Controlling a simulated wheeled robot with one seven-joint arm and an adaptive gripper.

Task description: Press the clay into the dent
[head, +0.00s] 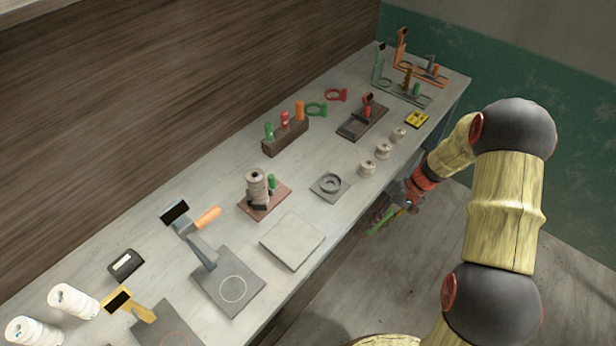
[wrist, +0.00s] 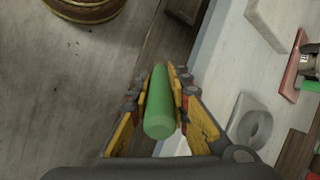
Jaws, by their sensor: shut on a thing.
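My gripper (head: 394,214) is off the table's front edge, above the floor. It is shut on a green cylinder (wrist: 159,112), which lies lengthwise between the fingers in the wrist view and also shows in the head view (head: 379,224). I cannot tell whether this cylinder is clay or a tool handle. A grey square plate with a round raised ring and hollow (head: 330,184) lies on the table, to the left of my gripper. A pale flat slab (head: 292,240) lies nearer the front edge. No piece is clearly recognisable as the clay or the dent.
Several small pale spools (head: 367,168) stand along the front edge near my gripper. A reddish base with a spool (head: 256,184), a brown block with coloured handles (head: 285,137) and a dark plate with a circle (head: 228,284) occupy the table (head: 180,312). Clear patches lie between them.

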